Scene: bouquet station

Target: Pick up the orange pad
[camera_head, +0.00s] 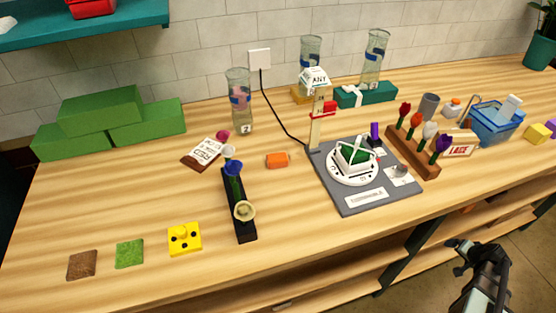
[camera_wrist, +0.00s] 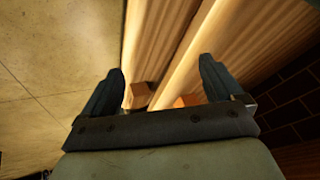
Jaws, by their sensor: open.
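The orange pad (camera_head: 277,160) is a small orange block with rounded ends. It lies flat on the wooden table, left of the grey scale board, in the head view. My gripper (camera_head: 456,257) is in front of the table's front edge at the lower right, well away from the pad. In the wrist view my gripper (camera_wrist: 160,68) is open, with nothing between its fingers. An orange patch (camera_wrist: 187,101) shows beyond the fingers there; I cannot tell what it is.
The grey board (camera_head: 368,203) with a dial scale stands right of the pad. A black holder (camera_head: 243,230) with flowers stands to its left, a card (camera_head: 206,151) behind left. A black cable (camera_head: 277,118) runs behind it. Bare table lies in front of the pad.

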